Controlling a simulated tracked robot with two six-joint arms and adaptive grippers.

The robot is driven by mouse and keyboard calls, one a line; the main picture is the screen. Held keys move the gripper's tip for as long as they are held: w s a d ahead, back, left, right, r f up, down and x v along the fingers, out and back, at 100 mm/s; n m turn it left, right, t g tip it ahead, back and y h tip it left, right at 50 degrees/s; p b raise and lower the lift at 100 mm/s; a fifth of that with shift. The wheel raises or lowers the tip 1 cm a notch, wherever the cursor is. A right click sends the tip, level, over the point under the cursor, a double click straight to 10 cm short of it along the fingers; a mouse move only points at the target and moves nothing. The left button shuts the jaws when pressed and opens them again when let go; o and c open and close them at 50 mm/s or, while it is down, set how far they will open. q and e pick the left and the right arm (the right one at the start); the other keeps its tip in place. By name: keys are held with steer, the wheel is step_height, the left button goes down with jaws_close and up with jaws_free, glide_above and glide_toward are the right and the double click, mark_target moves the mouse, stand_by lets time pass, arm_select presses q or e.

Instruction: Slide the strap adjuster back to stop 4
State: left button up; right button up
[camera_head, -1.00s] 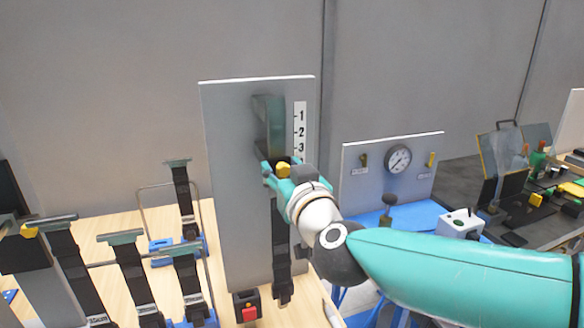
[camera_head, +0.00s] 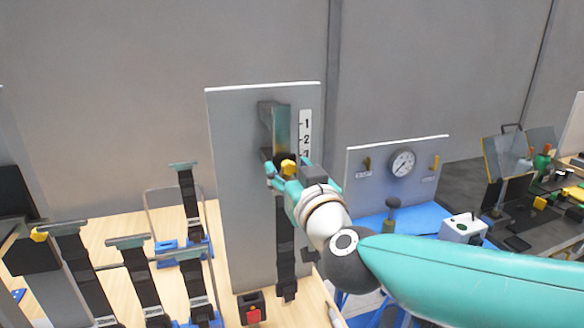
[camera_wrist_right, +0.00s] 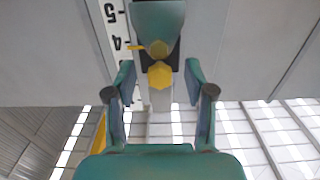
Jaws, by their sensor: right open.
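The strap adjuster shows as a yellow knob (camera_head: 288,167) on the tall grey panel (camera_head: 240,200). In the right wrist view, the knob (camera_wrist_right: 160,74) lies between the fingertips, with a gap on both sides. That view is turned over, with the ceiling at the bottom. A yellow pointer (camera_wrist_right: 136,47) beside the knob lies about level with the 4 mark on the white scale (camera_wrist_right: 114,25). In the head view my right gripper (camera_head: 282,176) is open around the knob and hides the lower scale marks. The black strap (camera_head: 286,250) hangs below. My left gripper is not in view.
A box with a red button (camera_head: 251,308) stands at the panel's foot. Several strap stands (camera_head: 128,265) occupy the wooden table to the left. A gauge board (camera_head: 400,172) and a blue table (camera_head: 405,225) stand to the right, behind my right arm.

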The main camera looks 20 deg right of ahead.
steer(key=s, duration=1.1)
steer(key=shift+d, duration=0.25)
steer(key=shift+w, duration=0.1)
steer(key=w+a+f+g, duration=0.1)
steer(key=w+f+g, duration=0.15)
steer(key=f, duration=0.85)
steer(key=w+a+f+g+y, duration=0.1)
steer(key=f+g, duration=0.2)
steer(key=f, duration=0.8)
steer(key=w+a+f+g, duration=0.1)
steer(key=w+f+g, duration=0.1)
steer(key=f, duration=0.9)
steer(key=s+d+f+g+y, duration=0.1)
steer(key=s+f+g, duration=0.15)
steer(key=f, duration=0.55)
steer(key=s+f+g, duration=0.2)
steer(key=s+f, duration=0.2)
steer(key=f, duration=0.4)
steer(key=s+a+f+m+g+y, duration=0.1)
steer(key=s+f+g, duration=0.4)
steer(key=s+f, duration=0.6)
steer(key=s+m, duration=0.1)
steer(key=s, duration=0.2)
